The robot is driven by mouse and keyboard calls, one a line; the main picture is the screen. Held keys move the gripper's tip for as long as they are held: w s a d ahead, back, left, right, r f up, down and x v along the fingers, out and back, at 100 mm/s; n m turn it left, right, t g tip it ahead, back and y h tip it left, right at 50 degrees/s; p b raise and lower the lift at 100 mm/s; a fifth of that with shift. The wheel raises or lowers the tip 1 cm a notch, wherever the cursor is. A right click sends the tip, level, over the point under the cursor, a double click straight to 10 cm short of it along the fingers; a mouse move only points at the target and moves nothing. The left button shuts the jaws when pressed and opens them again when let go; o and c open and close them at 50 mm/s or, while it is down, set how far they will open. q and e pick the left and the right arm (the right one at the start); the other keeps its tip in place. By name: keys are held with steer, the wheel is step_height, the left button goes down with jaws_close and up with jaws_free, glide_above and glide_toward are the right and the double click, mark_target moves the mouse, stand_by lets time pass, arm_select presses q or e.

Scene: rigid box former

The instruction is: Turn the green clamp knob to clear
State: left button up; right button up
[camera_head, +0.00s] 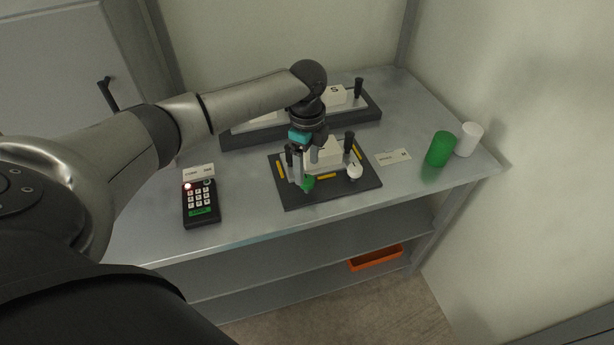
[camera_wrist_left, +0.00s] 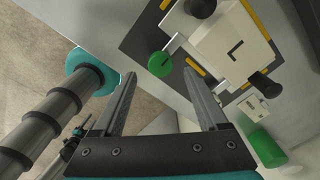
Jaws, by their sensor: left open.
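The green clamp knob (camera_head: 308,184) sits at the front edge of the former on its dark base plate (camera_head: 350,190). In the left wrist view the knob (camera_wrist_left: 160,64) is a round green disc on a short pale stem, beside the white block marked L (camera_wrist_left: 232,52). My left gripper (camera_head: 301,176) points down over the knob. In the wrist view its two fingers (camera_wrist_left: 159,74) are apart and empty, with the knob between and just beyond their tips; I see no contact. A white knob (camera_head: 354,172) stands to the right on the same plate.
Black-handled posts (camera_head: 348,145) rise from the former near my gripper. A longer fixture with an S block (camera_head: 337,95) stands behind. A keypad (camera_head: 200,203) lies left; a card (camera_head: 393,157), green cylinder (camera_head: 440,149) and white cylinder (camera_head: 468,139) are right.

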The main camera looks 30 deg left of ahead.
mark_target(307, 179)
arm_select(q)
steer(key=shift+f, duration=2)
steer(key=shift+c, duration=0.3)
jaws_close()
